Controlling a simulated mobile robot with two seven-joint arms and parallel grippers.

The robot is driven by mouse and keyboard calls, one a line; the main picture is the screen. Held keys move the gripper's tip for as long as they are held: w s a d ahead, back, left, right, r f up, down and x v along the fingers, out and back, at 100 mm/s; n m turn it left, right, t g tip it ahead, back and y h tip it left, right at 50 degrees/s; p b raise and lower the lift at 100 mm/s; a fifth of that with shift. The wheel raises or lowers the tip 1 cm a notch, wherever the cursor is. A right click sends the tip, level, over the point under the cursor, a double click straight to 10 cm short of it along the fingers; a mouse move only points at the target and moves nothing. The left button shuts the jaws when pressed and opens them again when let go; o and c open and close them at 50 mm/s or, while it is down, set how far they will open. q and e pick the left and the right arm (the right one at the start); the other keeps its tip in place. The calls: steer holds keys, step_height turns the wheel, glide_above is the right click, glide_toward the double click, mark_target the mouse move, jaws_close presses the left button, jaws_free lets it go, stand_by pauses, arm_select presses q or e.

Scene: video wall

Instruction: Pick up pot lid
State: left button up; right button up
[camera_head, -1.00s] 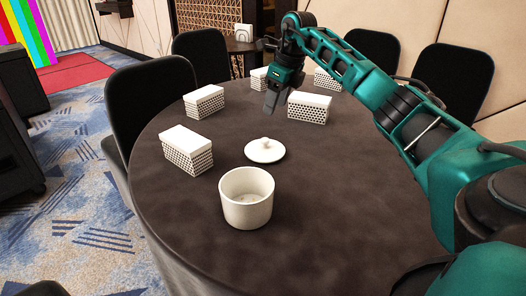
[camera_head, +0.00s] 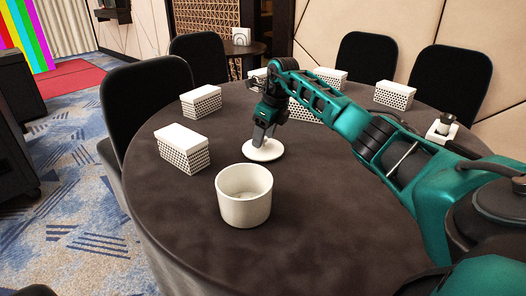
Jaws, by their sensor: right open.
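The white pot lid (camera_head: 264,154) lies flat on the dark round table, just behind the pot. My right gripper (camera_head: 263,140) is directly above the lid, pointing down, with its open fingers at the lid's knob. The fingers hide the knob, and I cannot tell whether they touch it. The white pot (camera_head: 244,196) stands upright and open on the table in front of the lid. My left gripper is not in view.
The dark round table (camera_head: 310,232) is clear to the right of the pot. White patterned boxes stand at the left (camera_head: 183,149), at the back left (camera_head: 201,101) and at the back right (camera_head: 394,95). Black chairs (camera_head: 145,95) surround the table.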

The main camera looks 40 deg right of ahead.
jaws_close()
stand_by(0.4)
steer(key=shift+r, duration=0.1)
